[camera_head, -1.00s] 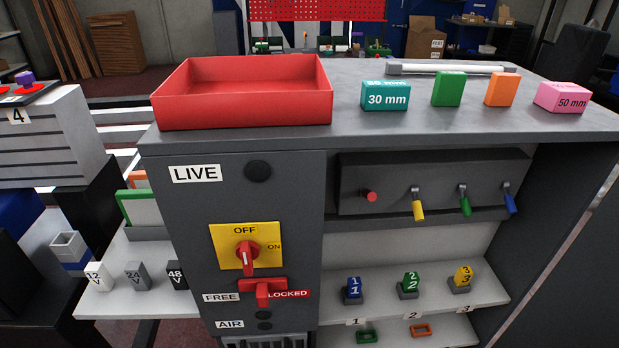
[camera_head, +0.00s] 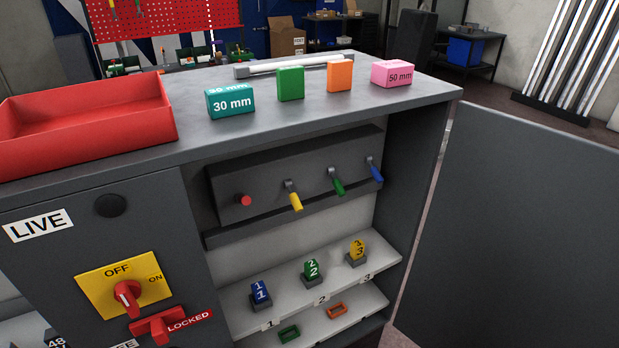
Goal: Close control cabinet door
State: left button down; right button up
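The grey control cabinet (camera_head: 150,222) stands in front of me with its right compartment open. Its dark grey door (camera_head: 515,235) stands wide open at the right, reaching out past the right edge of the view. Inside the compartment is a panel (camera_head: 270,205) with a red button and yellow, green and blue levers. Below it, numbered blocks in blue (camera_head: 261,292), green (camera_head: 312,270) and yellow (camera_head: 357,250) stand on a shelf. Neither of my grippers is in view.
On the cabinet top are a red tray (camera_head: 90,125), a teal 30 mm block (camera_head: 230,102), green (camera_head: 291,84) and orange (camera_head: 340,76) blocks, and a pink 50 mm block (camera_head: 392,73). A red rotary switch (camera_head: 128,295) and red latch (camera_head: 158,325) project from the front.

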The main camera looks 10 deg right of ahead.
aim_at(517, 246)
jog(key=k+l, duration=0.15)
jog(key=l, duration=0.2)
jog(key=k+l+u, duration=0.1)
jog(key=l, duration=0.25)
jog(key=k+l+u, duration=0.1)
jog(key=l, duration=0.25)
jog(key=k+l+u, duration=0.2)
jog(key=l, duration=0.3)
jog(key=k+l+u, duration=0.15)
jog(key=l, duration=0.35)
jog(key=k+l+u, duration=0.2)
jog(key=l, duration=0.3)
jog(key=k+l+u, duration=0.15)
jog(key=l, duration=0.3)
jog(key=k+l+u, duration=0.2)
jog(key=k+l, duration=0.15)
jog(key=i+l+u, duration=0.15)
jog(key=l, duration=0.4)
jog(key=l+u, duration=0.1)
jog(key=l, duration=0.4)
jog(key=i+l+u, duration=0.15)
jog(key=l, duration=0.45)
